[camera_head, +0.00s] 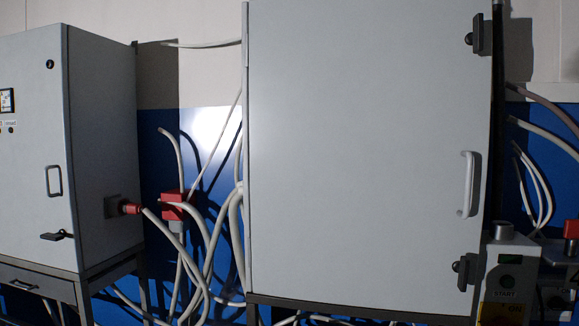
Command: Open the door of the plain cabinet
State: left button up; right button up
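The plain cabinet (350,150) is a tall light grey box in the middle of the view. Its door looks shut. A pale vertical handle (468,184) sits near the door's right edge. A dark latch (476,33) is at the upper right of the door, and a second dark latch (465,271) is at the lower right. Hinges appear along the left edge. Neither of my grippers shows in the view.
A second grey cabinet (103,150) with a small screen, a handle and a red plug (130,208) stands at the left. Grey cables and a red connector (173,205) hang between the cabinets. A box with a START label (506,281) stands at the lower right, close to the door's edge.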

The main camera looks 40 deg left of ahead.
aim_at(367, 124)
jog(key=u, duration=1)
